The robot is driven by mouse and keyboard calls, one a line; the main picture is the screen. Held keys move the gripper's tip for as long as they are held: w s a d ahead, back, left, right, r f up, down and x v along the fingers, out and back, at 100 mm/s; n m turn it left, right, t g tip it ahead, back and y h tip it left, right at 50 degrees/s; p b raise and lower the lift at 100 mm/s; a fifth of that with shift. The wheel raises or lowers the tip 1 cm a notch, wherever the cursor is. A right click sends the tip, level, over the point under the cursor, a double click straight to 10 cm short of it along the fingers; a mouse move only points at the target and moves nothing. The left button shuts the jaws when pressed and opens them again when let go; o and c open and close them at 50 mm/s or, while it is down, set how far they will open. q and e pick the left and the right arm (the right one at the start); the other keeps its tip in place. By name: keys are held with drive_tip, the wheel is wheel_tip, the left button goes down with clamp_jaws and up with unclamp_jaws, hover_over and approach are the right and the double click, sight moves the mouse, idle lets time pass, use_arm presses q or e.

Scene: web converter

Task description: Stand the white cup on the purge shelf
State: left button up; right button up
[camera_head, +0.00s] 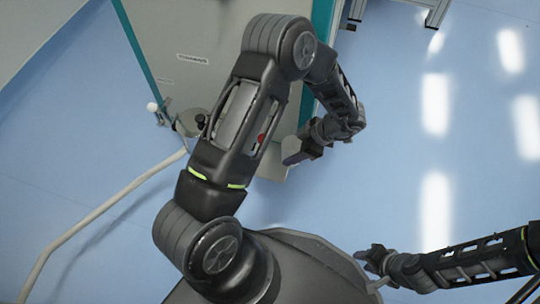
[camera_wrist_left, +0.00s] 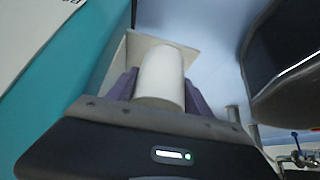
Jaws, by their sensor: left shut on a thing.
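The white cup (camera_wrist_left: 162,78) stands between the two purple fingers of my left gripper (camera_wrist_left: 160,92) in the left wrist view; the fingers are shut on its sides. A pale patch (camera_head: 274,175) below my left arm may be the same plate. My right gripper (camera_head: 366,256) is at the lower right, away from the cabinet, its fingers unclear.
The grey cabinet (camera_head: 190,40) with teal edges fills the upper left. A bent pale pipe (camera_head: 112,201) runs from its valve fittings to the lower left. A metal frame (camera_head: 412,8) stands at the top. The blue floor on the right is clear.

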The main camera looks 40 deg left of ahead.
use_arm(q)
drive_tip(key=shift+s+a+f+b, duration=0.25)
drive_tip(key=shift+a+f, duration=0.15)
drive_tip(key=shift+a, duration=0.2)
drive_tip(key=shift+s+a+f+b, duration=0.1)
drive_tip(key=shift+s+a+f, duration=0.15)
drive_tip(key=shift+a+f, duration=0.25)
drive_tip(key=shift+s+a+r, duration=0.1)
drive_tip(key=shift+a+r, duration=0.05)
drive_tip(key=shift+a, duration=0.15)
drive_tip(key=a+f+b, duration=0.1)
drive_tip(key=s+a+f+b, duration=0.1)
drive_tip(key=a, duration=0.1)
drive_tip(key=shift+s+f, duration=0.1)
drive_tip(key=shift+f, duration=0.2)
drive_tip(key=shift+s+a+f, duration=0.15)
drive_tip(key=shift+a, duration=0.2)
drive_tip(key=o, duration=1.3)
drive_tip(key=shift+f, duration=0.1)
drive_tip(key=shift+o, duration=0.2)
